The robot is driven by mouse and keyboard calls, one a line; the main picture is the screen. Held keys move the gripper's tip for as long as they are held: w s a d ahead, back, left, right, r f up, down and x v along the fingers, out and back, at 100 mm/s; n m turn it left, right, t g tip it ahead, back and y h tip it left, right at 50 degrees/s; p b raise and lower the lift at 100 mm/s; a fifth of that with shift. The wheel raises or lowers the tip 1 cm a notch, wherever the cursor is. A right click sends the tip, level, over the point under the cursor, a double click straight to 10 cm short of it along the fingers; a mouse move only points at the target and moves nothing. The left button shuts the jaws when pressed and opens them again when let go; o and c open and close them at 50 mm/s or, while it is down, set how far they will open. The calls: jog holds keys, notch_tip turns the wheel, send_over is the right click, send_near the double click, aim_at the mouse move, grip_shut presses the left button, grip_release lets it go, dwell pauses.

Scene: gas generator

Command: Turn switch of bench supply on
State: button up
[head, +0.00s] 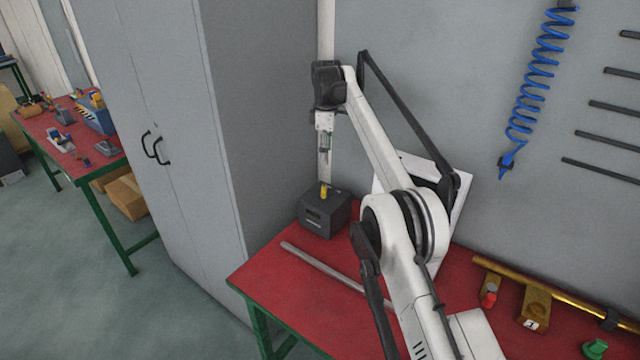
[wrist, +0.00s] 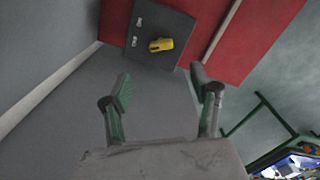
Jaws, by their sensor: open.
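The bench supply (head: 322,214) is a dark grey box on the red bench, close to the grey cabinet. A yellow switch (head: 324,192) stands on its top face. In the wrist view the supply (wrist: 150,22) is at the top, with the yellow switch (wrist: 161,45) on the face toward the camera. My gripper (head: 324,160) hangs above the supply in the head view, apart from it. In the wrist view my gripper (wrist: 163,85) has its two fingers spread, with nothing between them. The switch lies beyond the fingertips.
The red bench (head: 290,285) carries a metal rod (head: 325,267) in front of the supply. A tall grey cabinet (head: 185,120) stands left of the bench. A brass pipe (head: 560,290) and small fittings lie at the right. A blue coiled hose (head: 540,75) hangs on the wall.

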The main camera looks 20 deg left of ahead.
aim_at(323, 188)
jog(key=f, duration=0.4)
jog(key=f+b, duration=0.1)
jog(key=f, duration=0.4)
jog(key=f+b, duration=0.1)
jog(key=f, duration=0.4)
jog(key=shift+s+a+f, duration=0.15)
jog(key=shift+a, duration=0.1)
jog(key=c, duration=1.2)
